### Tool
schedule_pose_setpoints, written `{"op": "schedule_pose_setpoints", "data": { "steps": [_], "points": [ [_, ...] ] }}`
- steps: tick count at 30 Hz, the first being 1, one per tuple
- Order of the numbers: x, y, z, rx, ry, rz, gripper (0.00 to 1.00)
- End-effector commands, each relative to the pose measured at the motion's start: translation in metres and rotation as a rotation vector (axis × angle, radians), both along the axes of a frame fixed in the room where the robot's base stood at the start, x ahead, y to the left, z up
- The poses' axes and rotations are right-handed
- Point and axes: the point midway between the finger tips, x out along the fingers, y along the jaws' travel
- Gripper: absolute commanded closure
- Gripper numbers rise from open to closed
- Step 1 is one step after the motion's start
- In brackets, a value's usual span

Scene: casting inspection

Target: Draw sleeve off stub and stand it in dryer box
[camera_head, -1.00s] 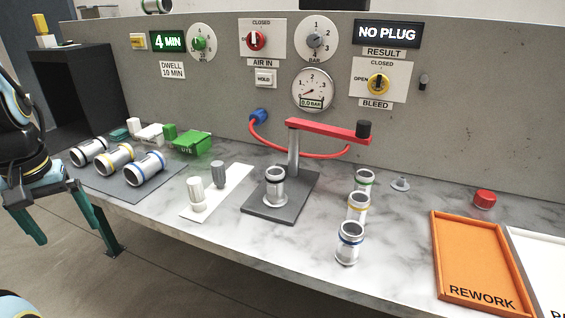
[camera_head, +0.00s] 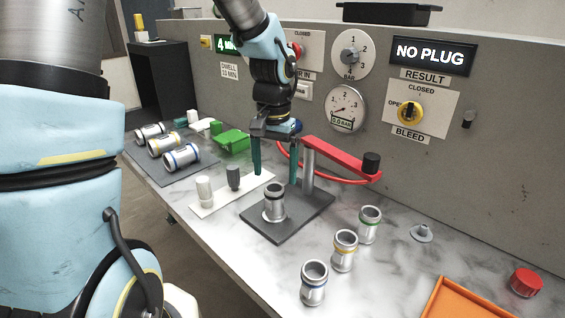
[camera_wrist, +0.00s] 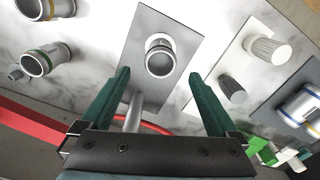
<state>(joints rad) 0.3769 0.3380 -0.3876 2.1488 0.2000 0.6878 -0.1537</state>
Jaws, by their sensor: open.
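A silver sleeve (camera_head: 274,206) stands upright on the dark base plate (camera_head: 296,219) of the clamp fixture; any stub inside it is hidden. In the wrist view the sleeve (camera_wrist: 160,61) shows its open ring end, ahead of and between my fingertips. My gripper (camera_head: 274,174) is open and empty, pointing down above and behind the sleeve, apart from it. Its two green fingers also show in the wrist view (camera_wrist: 158,76). A dark open-fronted box (camera_head: 160,88) at the back left may be the dryer box; its inside is mostly hidden.
A red clamp arm (camera_head: 340,158) on a post stands close right of my gripper. Blue-, yellow- and green-banded sleeves (camera_head: 345,250) stand at right. White and grey plugs (camera_head: 204,189) stand on a white strip at left. Banded sleeves lie on a grey mat (camera_head: 190,178).

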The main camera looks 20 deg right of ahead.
Motion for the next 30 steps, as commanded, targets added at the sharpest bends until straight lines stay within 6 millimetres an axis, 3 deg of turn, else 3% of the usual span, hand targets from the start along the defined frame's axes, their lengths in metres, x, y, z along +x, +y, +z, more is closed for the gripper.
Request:
{"op": "schedule_pose_setpoints", "data": {
  "steps": [9, 15, 21, 30],
  "points": [
    [-0.002, 0.001, -0.056, 0.003, 0.005, -0.001, 0.05],
    [-0.001, 0.001, -0.083, 0.001, 0.003, 0.001, 0.05],
    [-0.001, 0.001, -0.095, 0.000, 0.001, 0.002, 0.05],
    [0.000, 0.001, -0.096, 0.000, 0.000, 0.002, 0.07]
  ]
}}
